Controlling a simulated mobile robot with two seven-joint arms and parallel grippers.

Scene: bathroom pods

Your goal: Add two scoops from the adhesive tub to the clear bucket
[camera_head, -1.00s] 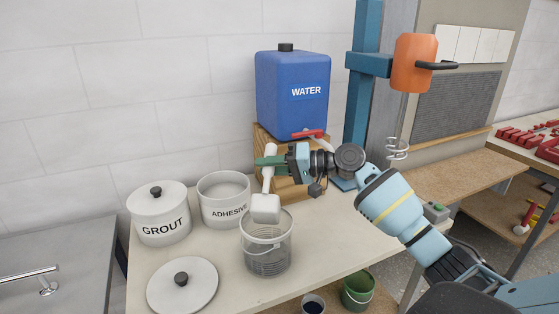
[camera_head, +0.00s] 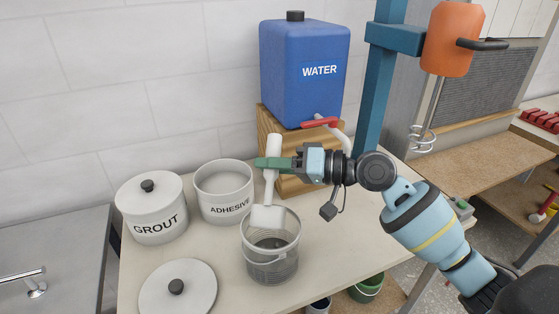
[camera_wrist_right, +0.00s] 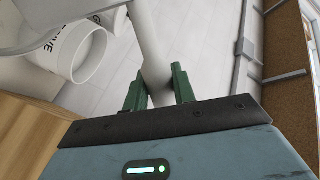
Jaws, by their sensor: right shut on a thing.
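My right gripper (camera_head: 276,163) is shut on the handle of a white scoop (camera_head: 268,213). The scoop hangs with its head down at the rim of the clear bucket (camera_head: 272,267), partly over its mouth. Something grey shows inside the bucket. The open white adhesive tub (camera_head: 226,207) stands behind and to the left of the bucket. The scoop handle also shows between the green fingers (camera_wrist_right: 160,88) in the right wrist view. My left gripper is not in view.
A lidded grout tub (camera_head: 152,222) stands left of the adhesive tub. A loose white lid (camera_head: 178,289) lies in front. A blue water container (camera_head: 304,75) sits on a wooden stand behind my gripper. An orange mixer (camera_head: 446,40) hangs at right.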

